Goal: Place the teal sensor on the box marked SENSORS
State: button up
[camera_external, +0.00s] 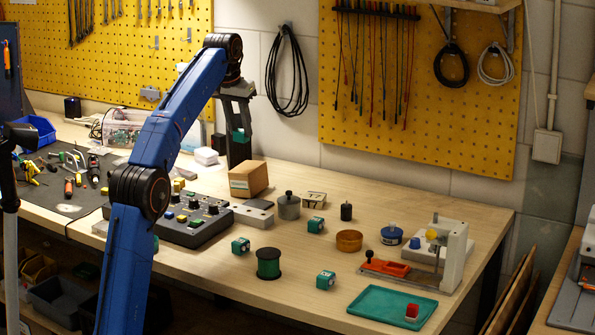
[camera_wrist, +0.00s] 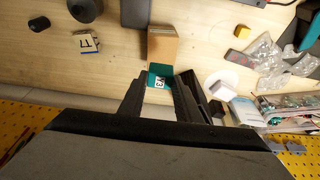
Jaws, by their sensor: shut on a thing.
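A teal cube-shaped sensor (camera_external: 240,135) with a white label is held by my gripper (camera_external: 239,130), well above the bench. In the wrist view the teal sensor (camera_wrist: 156,70) sits between the two dark fingers of my gripper (camera_wrist: 160,88). A brown cardboard box (camera_external: 253,177) with a green band stands on the bench below the held sensor. Its lettering is too small to read. In the wrist view the box (camera_wrist: 163,46) shows just beyond the sensor, partly hidden by it. The two look apart in the external view.
Several teal cubes (camera_external: 241,245) lie on the bench. A grey cylinder (camera_external: 289,207), a grey block (camera_external: 252,215) and a tag block (camera_external: 313,200) are near the box. A control panel (camera_external: 190,220) stands left, a teal tray (camera_external: 375,303) front right. White discs (camera_external: 206,157) lie behind.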

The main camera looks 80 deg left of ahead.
jog(key=shift+f, duration=3.8)
jog(key=shift+f, duration=0.4)
jog(key=o, duration=1)
jog(key=shift+r, duration=0.45)
jog(key=shift+v, duration=6)
